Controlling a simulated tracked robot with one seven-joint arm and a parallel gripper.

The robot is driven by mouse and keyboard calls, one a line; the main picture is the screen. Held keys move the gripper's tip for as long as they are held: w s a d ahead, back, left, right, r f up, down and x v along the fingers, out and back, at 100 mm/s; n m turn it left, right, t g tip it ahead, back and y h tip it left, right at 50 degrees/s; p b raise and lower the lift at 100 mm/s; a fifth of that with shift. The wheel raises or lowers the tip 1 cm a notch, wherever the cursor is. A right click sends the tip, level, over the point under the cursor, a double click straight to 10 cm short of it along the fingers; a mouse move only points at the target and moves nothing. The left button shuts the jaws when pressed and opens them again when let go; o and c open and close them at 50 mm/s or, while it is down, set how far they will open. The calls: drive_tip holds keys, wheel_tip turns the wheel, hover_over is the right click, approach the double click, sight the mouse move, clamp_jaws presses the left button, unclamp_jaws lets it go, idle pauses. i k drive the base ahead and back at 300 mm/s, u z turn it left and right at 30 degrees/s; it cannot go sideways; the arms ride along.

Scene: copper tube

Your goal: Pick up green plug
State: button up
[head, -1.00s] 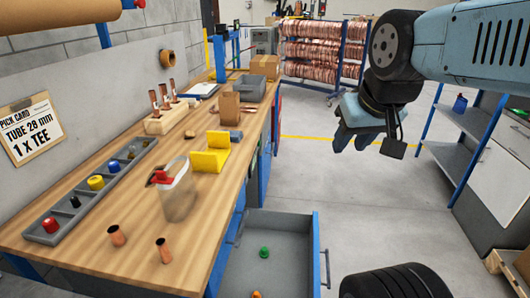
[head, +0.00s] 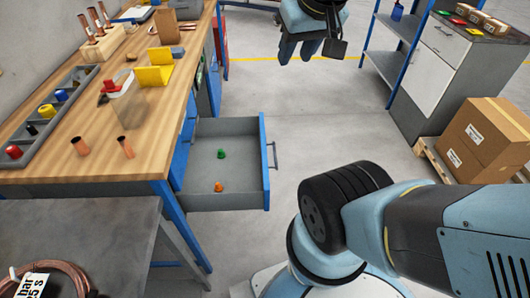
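The green plug (head: 221,153) is a small green piece lying on the grey floor of the open drawer (head: 245,200). A small orange plug (head: 219,187) lies in the same drawer, nearer to me. My gripper (head: 299,52) hangs in the air at the top of the head view, up and to the right of the drawer and well apart from the green plug.
The wooden workbench (head: 150,135) stands left, above the drawer, with copper tubes (head: 125,147), a yellow block (head: 153,77) and a parts tray (head: 40,135). A grey table (head: 120,225) is in front. Cardboard boxes (head: 485,140) stand at the right. The floor right of the drawer is clear.

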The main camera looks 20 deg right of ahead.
sight(221, 155)
drive_tip(key=z, duration=1.2)
drive_tip(key=i, duration=0.15)
drive_tip(key=u, duration=3.45)
drive_tip(key=k, duration=0.7)
drive_tip(key=z, duration=0.75)
drive_tip(key=k, duration=0.55)
drive_tip(key=z, duration=1.05)
drive_tip(key=i, duration=1.45)
drive_tip(key=u, duration=0.5)
